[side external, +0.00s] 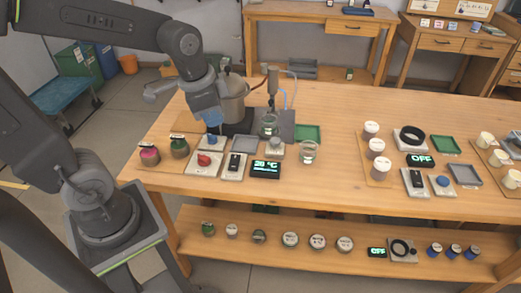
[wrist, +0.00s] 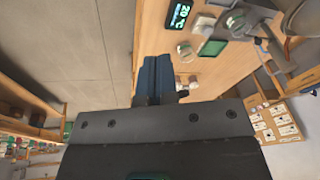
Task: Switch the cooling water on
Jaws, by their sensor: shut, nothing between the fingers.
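The steam distiller's grey pot (side external: 233,104) stands on a dark base on the table, with a pipe and an upright condenser (side external: 272,82) to its right. In front are a red knob on a pale plate (side external: 204,160), a black rocker switch on a pale plate (side external: 235,163) and a lit temperature display (side external: 265,169). I cannot tell which control is the cooling water's. My gripper (side external: 212,131) hangs above the red knob's area, left of the pot, with blue fingers shut and empty. The wrist view shows the shut fingers (wrist: 155,72) and the display (wrist: 179,14).
Two lidded jars (side external: 150,156) stand left of the knob. A glass beaker (side external: 308,152) and green tray (side external: 307,133) are to the right. Further right are white jars (side external: 377,147) and a display reading OFF (side external: 420,160). A shelf (side external: 330,262) below holds more items.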

